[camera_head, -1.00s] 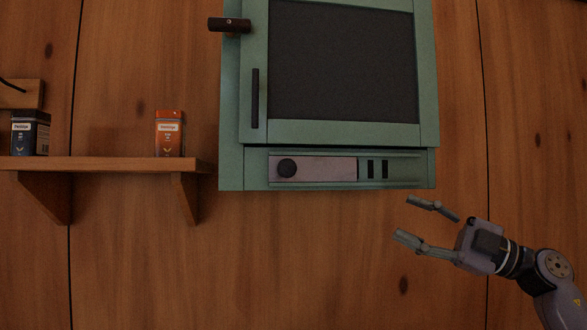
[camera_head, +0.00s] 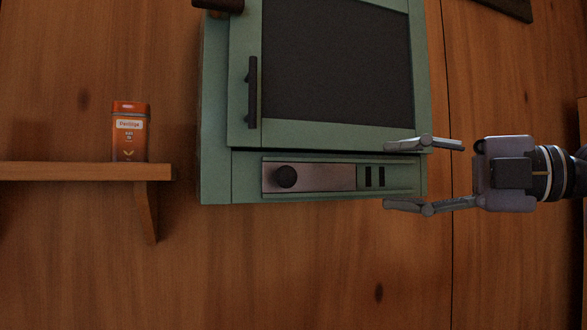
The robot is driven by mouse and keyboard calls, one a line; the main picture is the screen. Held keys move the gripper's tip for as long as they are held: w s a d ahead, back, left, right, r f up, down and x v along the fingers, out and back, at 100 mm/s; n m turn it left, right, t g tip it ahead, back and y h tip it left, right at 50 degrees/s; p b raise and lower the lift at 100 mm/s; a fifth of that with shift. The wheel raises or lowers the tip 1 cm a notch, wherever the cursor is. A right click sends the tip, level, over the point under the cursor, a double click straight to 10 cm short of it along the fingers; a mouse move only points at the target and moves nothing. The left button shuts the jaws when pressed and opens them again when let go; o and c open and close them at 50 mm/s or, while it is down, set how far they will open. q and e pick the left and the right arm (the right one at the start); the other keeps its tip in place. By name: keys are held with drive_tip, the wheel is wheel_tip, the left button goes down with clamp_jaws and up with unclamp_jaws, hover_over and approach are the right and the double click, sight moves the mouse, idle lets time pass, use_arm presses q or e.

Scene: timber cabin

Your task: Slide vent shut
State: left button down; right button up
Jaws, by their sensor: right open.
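The vent is a flat metal slide plate (camera_head: 325,177) with a round dark knob (camera_head: 285,176) near its left end. It sits in a track along the bottom of the green cabinet (camera_head: 216,160). Two dark vertical slots (camera_head: 375,177) show uncovered to the right of the plate. My right gripper (camera_head: 387,175) is open and points left, its fingers above and below the level of the track near the slots. It holds nothing and is well to the right of the knob. My left gripper is not in view.
The cabinet's door has a dark panel (camera_head: 336,70) and a vertical dark handle (camera_head: 253,92) at its left. A wooden shelf (camera_head: 80,172) at the left carries an orange tin (camera_head: 130,135). The wall below the cabinet is clear.

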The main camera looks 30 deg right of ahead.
sight(294, 174)
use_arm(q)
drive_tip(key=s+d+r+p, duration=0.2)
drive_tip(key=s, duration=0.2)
use_arm(e)
drive_tip(key=p+x, duration=0.3)
drive_tip(key=x, duration=1.1)
drive_tip(key=shift+a+r+p, duration=0.1)
drive_tip(key=shift+p, duration=0.3)
drive_tip(key=shift+w+a, duration=0.3)
drive_tip(key=shift+w, duration=0.25)
drive_tip(key=shift+s, duration=0.1)
drive_tip(key=shift+c, duration=1.4)
drive_tip(key=shift+d, duration=0.1)
drive_tip(key=c, duration=0.4)
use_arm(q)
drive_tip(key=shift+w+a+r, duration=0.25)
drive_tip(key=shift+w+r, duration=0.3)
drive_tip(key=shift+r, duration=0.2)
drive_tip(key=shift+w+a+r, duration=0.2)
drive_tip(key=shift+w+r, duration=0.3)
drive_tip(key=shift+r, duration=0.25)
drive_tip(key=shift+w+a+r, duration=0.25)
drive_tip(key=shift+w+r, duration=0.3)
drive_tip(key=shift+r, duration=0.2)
use_arm(e)
drive_tip(key=shift+r, duration=0.1)
clamp_jaws()
